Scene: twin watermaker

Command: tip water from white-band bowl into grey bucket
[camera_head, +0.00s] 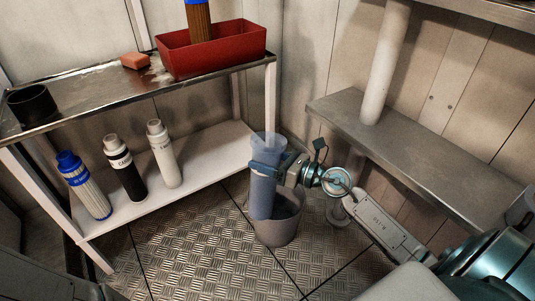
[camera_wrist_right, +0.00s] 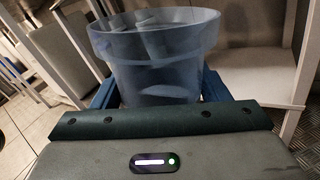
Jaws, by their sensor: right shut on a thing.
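My right gripper (camera_head: 266,171) is shut on a tall translucent blue bowl (camera_head: 262,196), with its fingers around the upper part. The bowl is close to upright, with its open rim at the top. No white band can be made out on it, and the water level inside cannot be told. The bowl's lower end is in front of or within the mouth of the grey bucket (camera_head: 279,232), which stands on the floor. In the right wrist view the bowl's wide rim (camera_wrist_right: 155,45) shows between the blue fingers of the gripper (camera_wrist_right: 157,92). My left gripper is out of view.
A metal bench (camera_head: 82,88) at left carries a red bin (camera_head: 215,52), a sponge (camera_head: 135,61) and a black cup (camera_head: 32,105). Its lower white shelf (camera_head: 215,160) holds three cartridges (camera_head: 122,168). A grey shelf (camera_head: 425,150) juts out at right. The tread-plate floor (camera_head: 190,255) is clear.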

